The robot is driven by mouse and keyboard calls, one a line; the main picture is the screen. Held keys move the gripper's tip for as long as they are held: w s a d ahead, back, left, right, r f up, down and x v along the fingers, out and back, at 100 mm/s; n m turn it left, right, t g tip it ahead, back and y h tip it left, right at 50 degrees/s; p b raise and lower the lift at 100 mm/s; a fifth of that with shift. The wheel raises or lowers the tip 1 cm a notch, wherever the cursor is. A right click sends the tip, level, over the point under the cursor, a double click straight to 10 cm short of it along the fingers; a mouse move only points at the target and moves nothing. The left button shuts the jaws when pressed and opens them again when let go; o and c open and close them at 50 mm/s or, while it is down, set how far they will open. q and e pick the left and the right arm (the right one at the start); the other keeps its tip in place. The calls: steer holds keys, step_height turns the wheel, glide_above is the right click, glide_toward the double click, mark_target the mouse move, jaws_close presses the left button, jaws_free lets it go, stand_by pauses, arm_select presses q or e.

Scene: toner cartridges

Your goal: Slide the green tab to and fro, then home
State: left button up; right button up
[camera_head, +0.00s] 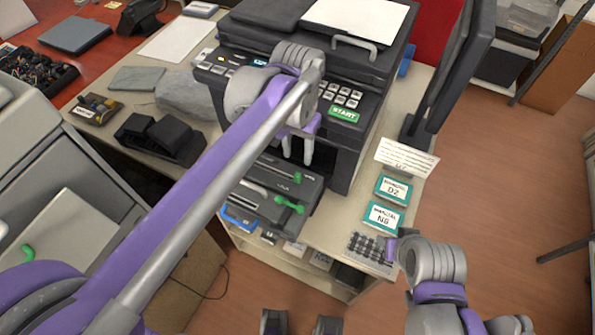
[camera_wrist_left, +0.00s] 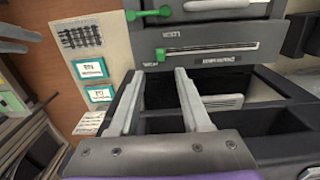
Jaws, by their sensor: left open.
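The green tab (camera_head: 297,177) sits at the right end of a pale slot in the upper dark grey cartridge unit (camera_head: 268,174). In the left wrist view the green tab (camera_wrist_left: 160,55) is at the left end of that slot. A longer green lever (camera_head: 290,205) is on the unit below; it also shows in the wrist view (camera_wrist_left: 150,14). My left gripper (camera_head: 296,162) is open, its two pale fingers pointing down just above the upper unit. In the wrist view the fingertips are either side of the tab, with no clear contact. My right gripper (camera_head: 391,250) is at lower right, its fingers indistinct.
The black printer (camera_head: 345,150) with keys and a green START label (camera_head: 343,114) stands behind the cartridge units. Teal-edged cards (camera_head: 384,216) and a dark grid pad (camera_head: 370,248) lie to the right. A monitor (camera_head: 455,75) stands beyond. A black holder (camera_head: 160,138) is at left.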

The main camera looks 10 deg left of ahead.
mark_target(297, 174)
arm_select(q)
step_height(297, 174, down, 9)
steer(key=shift+w+r, duration=0.1)
stand_by(0.3)
jaws_close()
stand_by(1.3)
